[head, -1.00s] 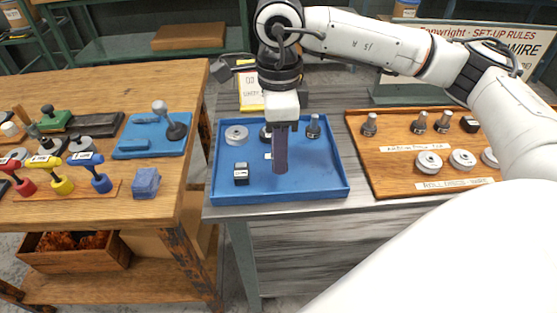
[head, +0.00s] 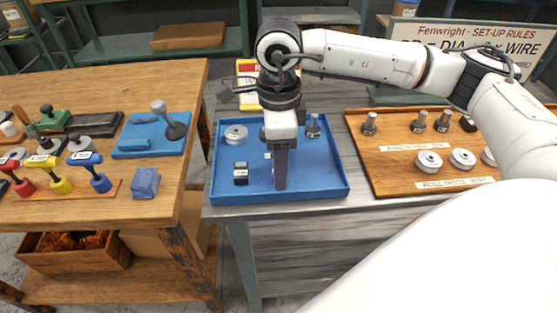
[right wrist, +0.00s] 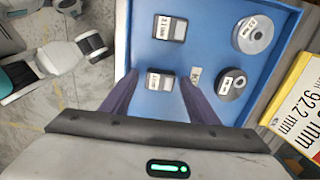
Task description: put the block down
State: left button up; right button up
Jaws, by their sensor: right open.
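My right gripper (head: 281,186) hangs over the blue tray (head: 222,199) in the head view. Its jaws are open. In the right wrist view, a dark block with a pale label (right wrist: 160,81) lies between and beyond the two fingers (right wrist: 160,92), with gaps on both sides. The gripper hides this block in the head view. A second, similar dark block (right wrist: 170,27) sits near the tray wall; it also shows in the head view (head: 240,175), left of the gripper. My left gripper is not in view.
The tray also holds a grey disc (head: 236,135), a dark disc (right wrist: 232,83) and a grey post-like part (head: 313,127). A wooden board (head: 385,185) with discs and posts stands right. A wooden bench (head: 70,90) with tools is left.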

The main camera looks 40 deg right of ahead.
notch_tip(320, 180, up, 12)
jog(key=shift+r, duration=0.15)
dwell(0.3)
